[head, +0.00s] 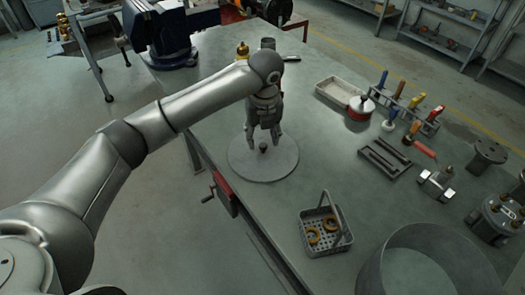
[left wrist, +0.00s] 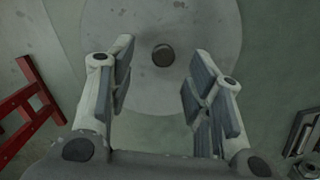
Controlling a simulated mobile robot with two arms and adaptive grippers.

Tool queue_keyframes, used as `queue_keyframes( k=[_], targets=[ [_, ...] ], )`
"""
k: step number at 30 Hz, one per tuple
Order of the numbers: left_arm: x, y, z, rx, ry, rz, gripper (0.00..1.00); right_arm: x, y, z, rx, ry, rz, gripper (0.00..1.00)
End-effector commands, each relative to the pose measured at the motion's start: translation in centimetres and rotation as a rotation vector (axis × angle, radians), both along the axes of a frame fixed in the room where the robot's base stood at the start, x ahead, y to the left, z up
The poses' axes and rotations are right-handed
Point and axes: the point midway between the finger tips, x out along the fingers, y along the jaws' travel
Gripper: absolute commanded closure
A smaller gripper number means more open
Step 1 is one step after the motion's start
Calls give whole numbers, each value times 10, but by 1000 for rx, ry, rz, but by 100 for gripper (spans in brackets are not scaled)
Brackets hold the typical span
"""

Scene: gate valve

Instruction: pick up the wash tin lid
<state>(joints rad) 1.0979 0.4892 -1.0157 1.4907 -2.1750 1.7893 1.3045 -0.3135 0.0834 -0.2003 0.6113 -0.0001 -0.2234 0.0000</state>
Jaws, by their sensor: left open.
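The wash tin lid (head: 262,164) is a flat grey disc with a small dark knob (head: 263,148) at its centre. It lies on the workbench near the left edge in the head view. In the left wrist view the lid (left wrist: 205,30) fills the top middle, and its knob (left wrist: 163,55) shows between and beyond the fingers. My left gripper (head: 263,138) points down over the lid, open and empty. Its two fingers (left wrist: 158,90) are apart on either side of the knob's line. I cannot tell the exact height above the knob. My right gripper is not in view.
A large round grey tin (head: 430,262) stands at the front right. A basket (head: 325,232) with yellow rings sits near the front edge. A red-lidded can (head: 360,108), a tool rack (head: 405,108) and a blue vise (head: 170,35) stand farther back. Bench (head: 215,120) around the lid is clear.

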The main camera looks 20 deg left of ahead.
Motion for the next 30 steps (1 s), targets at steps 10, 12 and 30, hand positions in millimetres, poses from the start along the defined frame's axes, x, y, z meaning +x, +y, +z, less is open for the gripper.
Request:
queue_keyframes(
  k=[10, 12, 30],
  targets=[
    [6, -1, -43, -1, 3, 1, 53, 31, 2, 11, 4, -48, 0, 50],
    [7, -1, -44, 0, 2, 0, 53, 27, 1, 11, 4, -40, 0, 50],
    [7, 0, -44, 0, 1, 0, 100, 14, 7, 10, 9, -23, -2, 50]
  ],
)
